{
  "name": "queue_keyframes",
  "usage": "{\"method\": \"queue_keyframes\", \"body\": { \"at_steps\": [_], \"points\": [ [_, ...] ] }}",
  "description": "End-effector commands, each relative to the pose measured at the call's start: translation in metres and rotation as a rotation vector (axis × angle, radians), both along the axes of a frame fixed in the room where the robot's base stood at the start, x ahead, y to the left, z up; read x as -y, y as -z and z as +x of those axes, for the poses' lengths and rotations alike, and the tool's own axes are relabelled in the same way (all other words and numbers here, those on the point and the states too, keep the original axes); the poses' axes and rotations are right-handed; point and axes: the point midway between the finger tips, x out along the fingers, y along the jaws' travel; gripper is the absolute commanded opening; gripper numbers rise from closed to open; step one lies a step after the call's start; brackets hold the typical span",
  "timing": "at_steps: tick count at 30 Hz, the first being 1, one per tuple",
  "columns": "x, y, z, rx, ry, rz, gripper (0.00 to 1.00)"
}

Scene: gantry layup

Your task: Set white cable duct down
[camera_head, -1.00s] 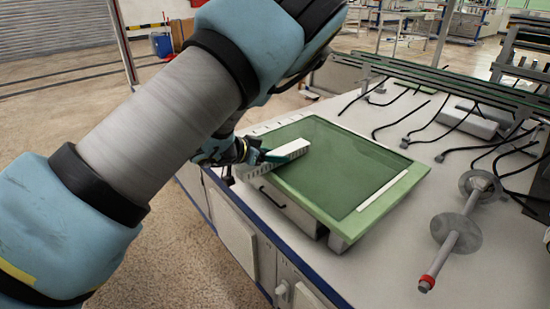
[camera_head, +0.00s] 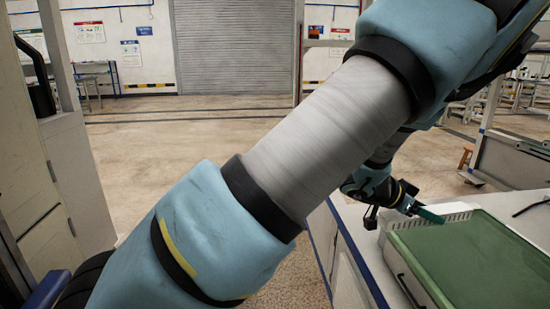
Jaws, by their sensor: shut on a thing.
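My gripper (camera_head: 428,213) is at the right of the view, at the far left corner of the green-topped case (camera_head: 465,258). A teal finger shows over the case's edge, and the jaws are shut. A pale slotted strip, which looks like the white cable duct (camera_head: 459,212), shows at the fingertips along the far edge of the case. My gripper and arm hide part of it. I cannot tell whether the duct touches the case or where it ends and the case's pale rim begins.
The case stands on a white workbench (camera_head: 348,219) whose blue-edged side faces the floor. A dark handle (camera_head: 410,291) is on the case's near side. Open floor (camera_head: 190,145) lies to the left, with a roller shutter (camera_head: 232,45) behind. A grey cabinet (camera_head: 45,175) stands at far left.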

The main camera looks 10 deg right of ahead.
Motion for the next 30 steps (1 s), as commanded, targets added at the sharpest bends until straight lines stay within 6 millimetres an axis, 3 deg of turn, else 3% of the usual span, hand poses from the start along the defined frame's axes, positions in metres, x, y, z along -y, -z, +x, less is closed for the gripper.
{"method": "queue_keyframes", "body": {
  "at_steps": [8,15,22,27,30],
  "points": [
    [-0.084,0.047,0.103,-0.001,-0.340,0.007,0.00],
    [-0.190,0.088,0.180,-0.001,-0.675,0.006,0.00],
    [-0.307,0.122,0.225,-0.001,-0.990,0.004,0.00],
    [-0.398,0.143,0.238,0.000,-1.215,0.005,0.00],
    [-0.441,0.152,0.238,0.000,-1.319,0.003,0.00]
  ]
}}
